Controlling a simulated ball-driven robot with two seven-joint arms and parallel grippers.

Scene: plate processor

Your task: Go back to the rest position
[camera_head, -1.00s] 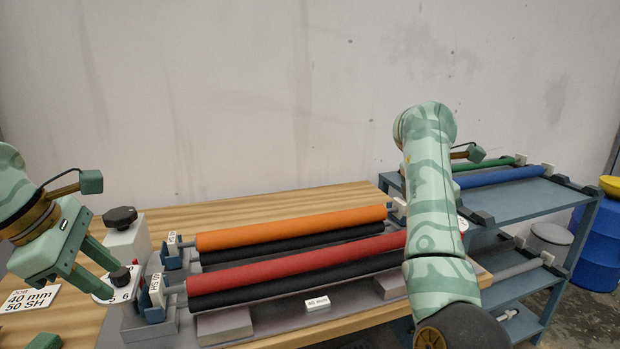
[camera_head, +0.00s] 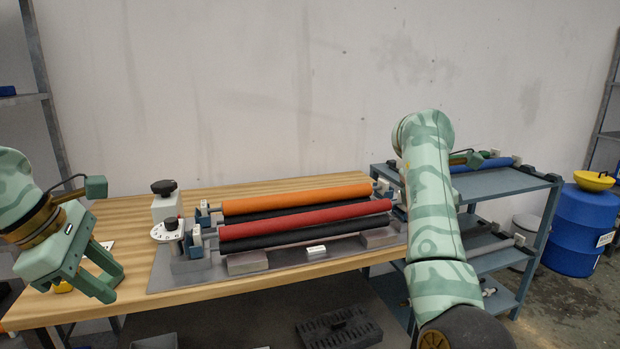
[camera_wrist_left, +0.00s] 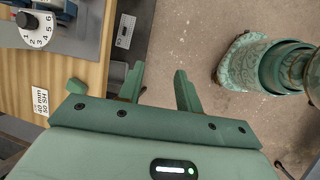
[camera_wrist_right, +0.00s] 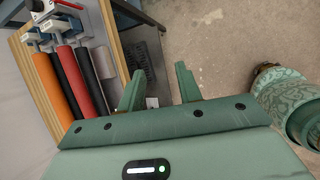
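My left gripper (camera_head: 110,273) is at the left of the head view, in front of the wooden table's left part. Its fingers are apart with nothing between them; the left wrist view (camera_wrist_left: 160,85) also shows it open, over the floor beside the table edge. My right gripper is hidden behind my right arm in the head view. The right wrist view shows it (camera_wrist_right: 158,82) open and empty, with the floor beyond its fingers. The plate processor holds an orange roller (camera_head: 295,197) and a red roller (camera_head: 305,217), each with a black roller beside it.
The wooden table (camera_head: 120,215) carries the processor and a numbered dial (camera_head: 172,229). A blue-grey shelf cart (camera_head: 500,185) stands to the right, with a blue barrel (camera_head: 580,225) beyond it. A job card (camera_wrist_left: 40,103) lies on the table. A black crate (camera_head: 338,328) sits below the table.

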